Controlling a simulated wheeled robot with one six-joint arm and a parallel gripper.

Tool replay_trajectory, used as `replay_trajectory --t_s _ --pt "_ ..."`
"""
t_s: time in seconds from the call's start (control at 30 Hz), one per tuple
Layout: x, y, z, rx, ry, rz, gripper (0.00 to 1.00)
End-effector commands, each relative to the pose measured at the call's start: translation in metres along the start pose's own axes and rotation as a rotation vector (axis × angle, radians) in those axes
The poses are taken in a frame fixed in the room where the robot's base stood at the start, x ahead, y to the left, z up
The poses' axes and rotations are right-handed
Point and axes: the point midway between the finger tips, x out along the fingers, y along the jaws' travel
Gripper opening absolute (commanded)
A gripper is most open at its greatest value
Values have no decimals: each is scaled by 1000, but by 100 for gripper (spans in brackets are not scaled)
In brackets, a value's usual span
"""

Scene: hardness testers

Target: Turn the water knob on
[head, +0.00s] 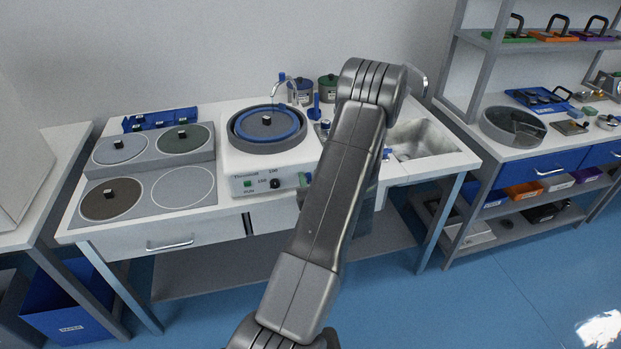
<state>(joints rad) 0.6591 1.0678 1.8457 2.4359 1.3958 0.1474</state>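A grinding and polishing machine (242,168) stands on the white bench, with a round blue-rimmed disc (290,137) on top. A thin curved water spout (279,84) with a blue part reaches over the disc. A blue upright piece (316,107) stands just right of the disc. A small blue part (387,154) shows at the left edge of the sink. I cannot tell which blue part is the water knob. The machine's front has a dark round knob (275,184) and a green button. My arm crosses the middle of the view. My gripper does not show.
The sink (421,140) with its curved tap is right of my arm. Several round discs lie on the grey holder (185,187) at the left. Two lidded jars stand behind the machine. A shelf rack is at the right. Blue floor (450,310) is clear in front.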

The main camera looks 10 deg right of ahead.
Motion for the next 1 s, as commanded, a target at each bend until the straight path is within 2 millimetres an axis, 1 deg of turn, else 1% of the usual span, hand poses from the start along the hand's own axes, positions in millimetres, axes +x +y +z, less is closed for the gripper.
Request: replay_trajectory --t_s 0.03,0.07,0.2,0.23,0.47,0.67,0.87,1.0 --pt "0 0 0 0 0 0 34" --pt "0 0 0 0 0 0 30" --pt "0 0 0 0 0 0 2" --pt "0 0 0 0 0 0 0" --pt "0 0 -1 -9 -1 0 0" --pt "0 1 -4 -67 -2 0 0" --pt "0 2 -7 -198 -5 0 0" --pt "0 4 -8 -318 -6 1 0"
